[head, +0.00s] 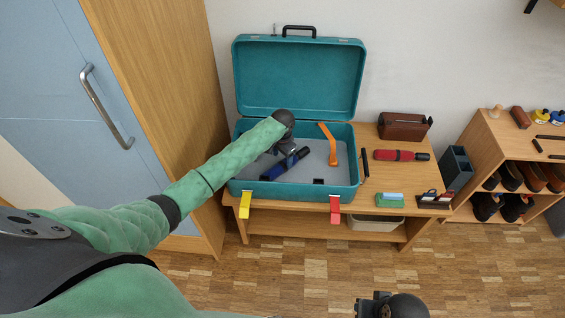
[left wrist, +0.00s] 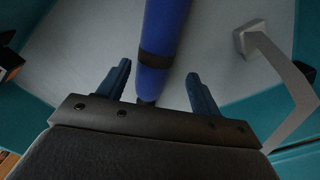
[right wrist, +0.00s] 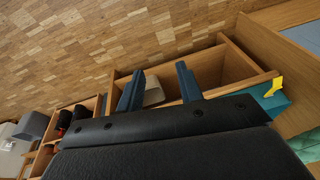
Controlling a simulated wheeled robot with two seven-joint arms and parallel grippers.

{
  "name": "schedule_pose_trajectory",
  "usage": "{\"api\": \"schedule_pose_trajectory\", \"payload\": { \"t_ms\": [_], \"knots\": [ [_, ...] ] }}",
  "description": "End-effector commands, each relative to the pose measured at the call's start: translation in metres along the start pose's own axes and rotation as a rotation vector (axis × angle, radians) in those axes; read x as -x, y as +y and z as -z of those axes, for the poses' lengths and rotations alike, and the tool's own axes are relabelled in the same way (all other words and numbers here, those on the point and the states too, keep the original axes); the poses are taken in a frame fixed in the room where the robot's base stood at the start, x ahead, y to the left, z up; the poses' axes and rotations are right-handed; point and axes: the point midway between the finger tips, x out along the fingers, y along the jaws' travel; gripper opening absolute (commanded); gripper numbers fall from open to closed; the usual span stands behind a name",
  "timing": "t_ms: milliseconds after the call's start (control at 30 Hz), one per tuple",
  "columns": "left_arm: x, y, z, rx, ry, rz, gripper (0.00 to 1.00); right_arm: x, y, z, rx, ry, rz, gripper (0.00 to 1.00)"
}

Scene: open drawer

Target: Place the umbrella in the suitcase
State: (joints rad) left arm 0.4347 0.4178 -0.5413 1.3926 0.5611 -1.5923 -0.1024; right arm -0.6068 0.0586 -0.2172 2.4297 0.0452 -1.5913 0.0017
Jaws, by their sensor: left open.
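A teal suitcase (head: 290,191) stands open on a wooden bench, its lid raised against the wall. A dark blue folded umbrella (head: 287,164) with black parts lies slanted on its grey floor. My left gripper (head: 286,150) is inside the suitcase just above it. In the left wrist view the blue umbrella (left wrist: 163,40) runs between the open fingers, which do not touch it. A similar red folded umbrella (head: 396,155) with a black end lies on the bench right of the suitcase. My right gripper (right wrist: 157,80) is open and empty, low in front of the bench.
An orange bent object (head: 330,146) lies in the suitcase. A brown case (head: 404,126), a green-and-blue block (head: 390,200) and a black holder (head: 433,200) stand on the bench. A shoe shelf (head: 525,150) is at the right, a tall cabinet (head: 165,110) at the left.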

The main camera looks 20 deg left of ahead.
Motion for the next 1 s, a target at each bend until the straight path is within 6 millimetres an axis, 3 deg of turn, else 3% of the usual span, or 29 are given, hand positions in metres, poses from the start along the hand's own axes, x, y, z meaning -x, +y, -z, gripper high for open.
{"api": "schedule_pose_trajectory", "payload": {
  "t_ms": [200,400,600,1000],
  "knots": [
    [0.043,0.000,0.001,-0.001,0.002,0.001,0.65,-0.009,-0.006,0.003,-0.004,0.013,0.015,0.36],
    [0.069,0.000,0.001,-0.001,0.001,0.000,0.65,-0.012,-0.011,0.007,-0.002,0.030,0.024,0.36],
    [0.080,0.001,0.000,0.000,0.000,0.000,0.65,-0.014,-0.011,0.006,0.006,0.030,0.025,0.36],
    [0.080,0.001,0.000,0.000,0.000,0.000,0.65,-0.015,-0.007,0.001,0.012,0.020,0.017,0.36]
  ]
}}
